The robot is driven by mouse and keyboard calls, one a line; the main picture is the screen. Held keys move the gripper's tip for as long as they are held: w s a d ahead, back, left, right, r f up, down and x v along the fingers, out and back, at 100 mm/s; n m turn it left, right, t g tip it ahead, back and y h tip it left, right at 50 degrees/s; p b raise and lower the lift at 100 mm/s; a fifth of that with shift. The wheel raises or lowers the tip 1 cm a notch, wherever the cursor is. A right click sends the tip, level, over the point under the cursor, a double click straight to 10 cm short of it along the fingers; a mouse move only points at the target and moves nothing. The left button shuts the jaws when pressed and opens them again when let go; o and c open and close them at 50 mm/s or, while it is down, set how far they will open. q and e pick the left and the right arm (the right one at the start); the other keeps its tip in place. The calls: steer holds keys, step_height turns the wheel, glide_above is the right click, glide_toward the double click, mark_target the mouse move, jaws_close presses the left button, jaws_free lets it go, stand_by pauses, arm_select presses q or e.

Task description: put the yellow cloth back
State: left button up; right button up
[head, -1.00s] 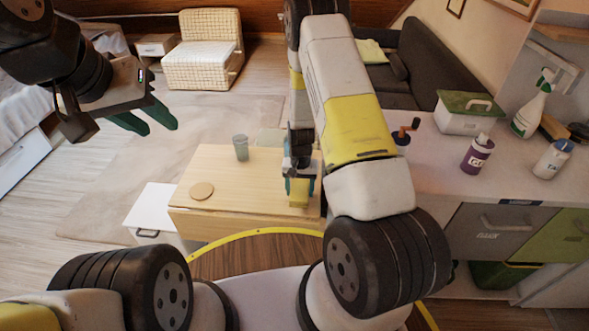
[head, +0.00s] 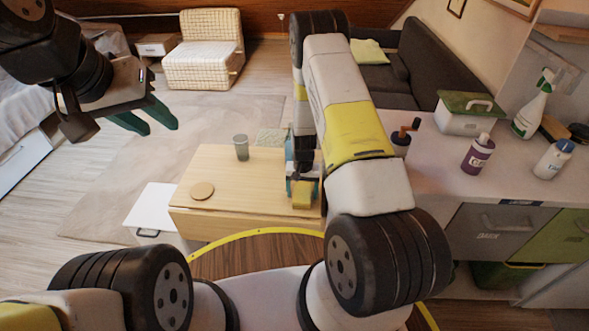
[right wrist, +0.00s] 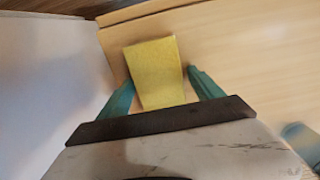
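The yellow cloth (head: 302,195) is at the right end of the low wooden table's top, near its front edge. In the right wrist view the yellow cloth (right wrist: 157,68) is a small yellow block-like shape. My right gripper (head: 302,184) points down at it. In the right wrist view its green fingers (right wrist: 162,80) are spread, one on each side of the cloth, with a narrow gap at the right finger. Whether the left finger touches it is unclear. My left gripper (head: 154,128) is open and empty, in the air at upper left.
The wooden table (head: 240,190) also carries a grey cup (head: 241,148) and a round coaster (head: 202,191). A white drawer unit (head: 153,208) stands at its left. The counter at right holds a green-lidded box (head: 466,113), bottles and a spray bottle (head: 530,110). A yellow-green fabric (head: 368,52) lies on the sofa.

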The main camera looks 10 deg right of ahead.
stand_by(0.3)
step_height(320, 180, up, 12)
step_height(320, 180, up, 12)
steer(key=f+t, duration=0.1)
glide_above(302, 191)
steer(key=s+a+r+n+t+y, duration=0.15)
steer(key=s+r, duration=0.35)
steer(key=r, duration=0.8)
steer(key=s+r+n+t, duration=0.1)
steer(key=s+r+t, duration=0.1)
steer(key=s+r, duration=0.5)
steer(key=s+r+n+t, duration=0.1)
steer(key=s+r, duration=0.6)
steer(key=s, duration=0.5)
steer(key=shift+a+r+t+y, duration=0.15)
steer(key=shift+a+t+y, duration=0.15)
steer(key=shift+t+y, duration=0.05)
